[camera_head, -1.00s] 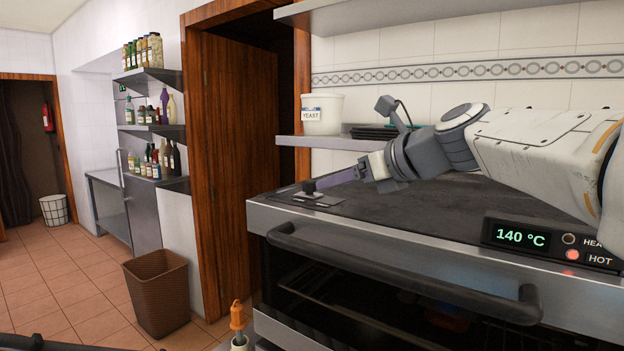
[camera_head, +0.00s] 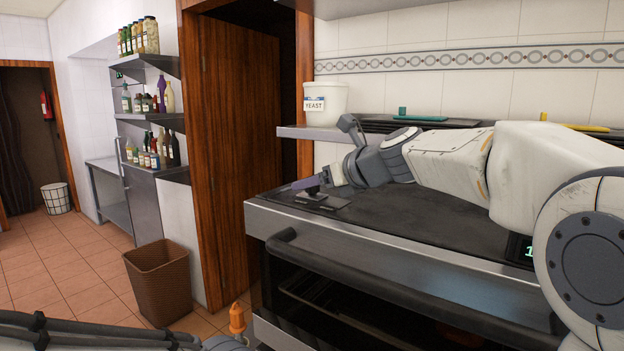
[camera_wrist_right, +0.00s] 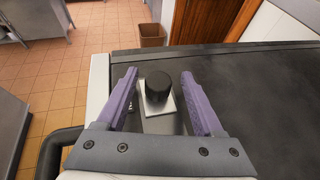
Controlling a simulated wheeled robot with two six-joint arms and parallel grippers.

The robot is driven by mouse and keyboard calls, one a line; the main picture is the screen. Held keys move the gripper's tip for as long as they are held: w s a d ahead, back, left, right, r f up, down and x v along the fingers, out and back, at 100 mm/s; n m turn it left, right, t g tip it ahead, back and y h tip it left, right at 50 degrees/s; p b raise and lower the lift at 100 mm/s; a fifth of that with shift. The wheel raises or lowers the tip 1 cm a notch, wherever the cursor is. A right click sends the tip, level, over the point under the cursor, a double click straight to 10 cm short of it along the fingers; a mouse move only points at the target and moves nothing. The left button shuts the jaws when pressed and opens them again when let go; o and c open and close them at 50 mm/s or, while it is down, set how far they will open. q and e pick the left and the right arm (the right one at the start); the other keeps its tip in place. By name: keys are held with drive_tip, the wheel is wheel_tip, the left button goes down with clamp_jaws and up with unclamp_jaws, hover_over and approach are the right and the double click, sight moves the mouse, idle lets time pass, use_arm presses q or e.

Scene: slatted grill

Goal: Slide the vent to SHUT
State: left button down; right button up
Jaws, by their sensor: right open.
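The vent's black knob (camera_head: 311,193) stands on a small pale plate at the left end of the dark oven top. In the right wrist view the knob (camera_wrist_right: 157,86) is upright between the two purple fingers of my right gripper (camera_wrist_right: 158,76). The fingers are open, with a visible gap on each side of the knob. In the head view my right gripper (camera_head: 312,184) is at the knob and partly covers it. Any SHUT marking is too small to read. My left arm shows at the lower left, but its gripper is out of view.
The oven's dark handle bar (camera_head: 400,298) runs along the front below the top. A shelf with a yeast tub (camera_head: 325,104) is behind. A brown basket (camera_head: 160,282) stands on the floor at left. The oven top (camera_head: 420,208) is otherwise clear.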

drive_tip(key=shift+w+a+f, duration=0.15)
drive_tip(key=shift+w+a, duration=0.05)
drive_tip(key=shift+a, duration=0.1)
clamp_jaws()
drive_tip(key=shift+d, duration=0.1)
idle(1.2)
